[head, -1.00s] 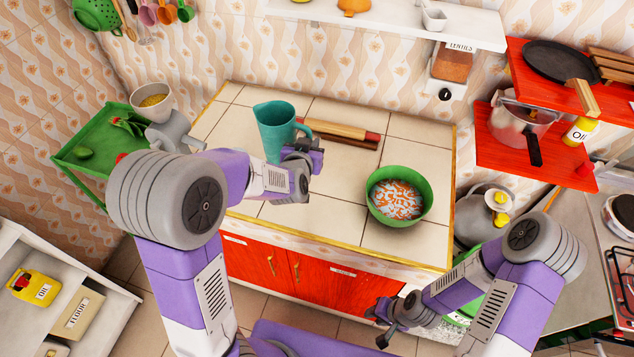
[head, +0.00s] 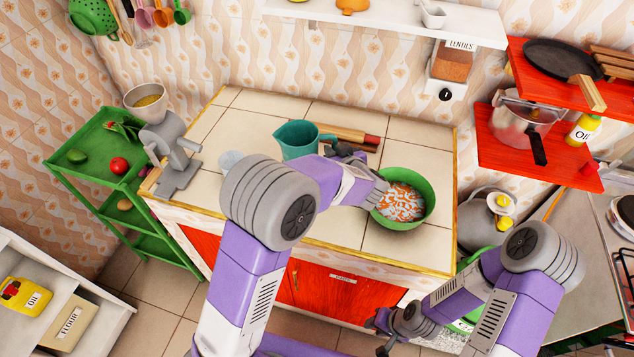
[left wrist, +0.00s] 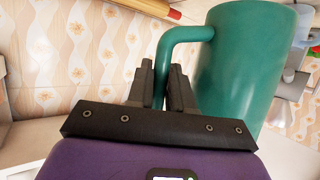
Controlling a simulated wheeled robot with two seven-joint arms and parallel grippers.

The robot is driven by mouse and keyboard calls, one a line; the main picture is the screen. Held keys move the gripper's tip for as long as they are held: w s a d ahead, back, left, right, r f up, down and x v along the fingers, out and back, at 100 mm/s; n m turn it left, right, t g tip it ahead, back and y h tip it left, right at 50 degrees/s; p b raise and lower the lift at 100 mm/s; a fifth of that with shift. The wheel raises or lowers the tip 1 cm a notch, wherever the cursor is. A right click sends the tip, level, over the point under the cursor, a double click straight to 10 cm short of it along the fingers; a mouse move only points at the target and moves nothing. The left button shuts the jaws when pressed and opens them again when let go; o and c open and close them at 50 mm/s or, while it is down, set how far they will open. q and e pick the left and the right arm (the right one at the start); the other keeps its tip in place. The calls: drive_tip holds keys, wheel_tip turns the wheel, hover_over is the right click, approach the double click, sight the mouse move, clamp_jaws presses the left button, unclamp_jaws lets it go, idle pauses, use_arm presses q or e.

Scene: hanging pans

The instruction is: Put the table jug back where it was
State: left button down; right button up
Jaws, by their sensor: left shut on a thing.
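The teal table jug (head: 297,141) is over the back middle of the tiled counter, with its handle to the right. My left gripper (head: 345,151) is shut on the handle. In the left wrist view the fingers (left wrist: 162,75) close on the lower part of the handle, and the jug (left wrist: 245,65) stands to their right. I cannot tell whether the jug's base touches the counter; my left arm hides part of the area in front of it. My right gripper (head: 383,334) is low in front of the cabinet, apart from the jug, with its fingers spread and empty.
A green bowl (head: 428,190) with orange and white pieces stands right of my left gripper. A rolling pin (head: 362,139) lies behind the jug. A grey mincer (head: 173,155) stands at the left edge, and a pale glass (head: 229,159) is partly hidden by my arm. The counter's right rear is clear.

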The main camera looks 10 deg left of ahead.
use_arm(q)
wheel_tip(320, 180, down, 8)
drive_tip(key=shift+a+f+b, duration=0.1)
drive_tip(key=shift+b, duration=1.05)
drive_tip(key=c, duration=1)
unclamp_jaws()
drive_tip(key=shift+s+d+r, duration=0.15)
drive_tip(key=shift+d+r, duration=0.05)
drive_tip(key=p+v, duration=0.2)
drive_tip(key=v, duration=0.9)
drive_tip(key=shift+s+d+r, duration=0.1)
drive_tip(key=shift+s+r, duration=0.05)
drive_tip(key=shift+s, duration=0.05)
